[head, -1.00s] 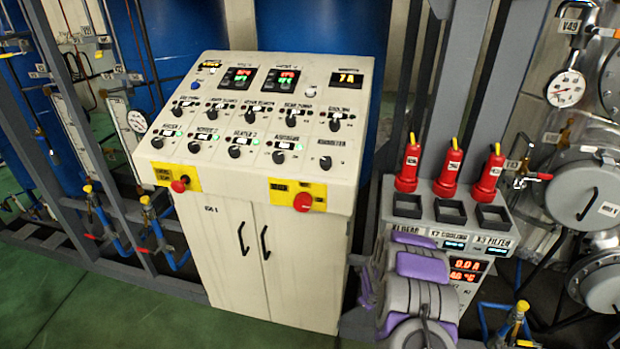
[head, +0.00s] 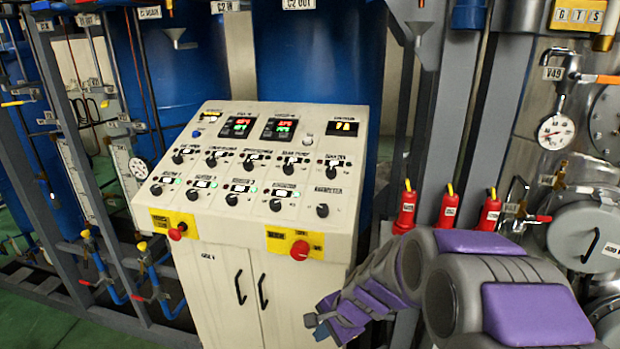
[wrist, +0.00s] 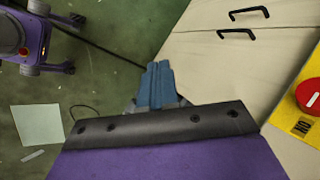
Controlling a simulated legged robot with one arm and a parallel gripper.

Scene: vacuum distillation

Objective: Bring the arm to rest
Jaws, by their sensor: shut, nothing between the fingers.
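My arm reaches in from the lower right of the head view and bends down to the left. My gripper (head: 313,322) is at its left end, in front of the cabinet's lower right side. In the wrist view, the two blue fingers of my gripper (wrist: 158,72) lie side by side, shut and empty. They are above the green floor and next to the cream cabinet. The cream control cabinet (head: 210,262) stands upright, with lit displays and several knobs on its sloped top.
Red plugs (head: 447,208) stand behind my arm, which hides the box under them. A steel vessel with a gauge (head: 556,131) is at the right. Blue tanks (head: 310,60), pipes and grey frames line the back and left. Green floor (wrist: 95,85) and a pale sheet (wrist: 37,131) show below.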

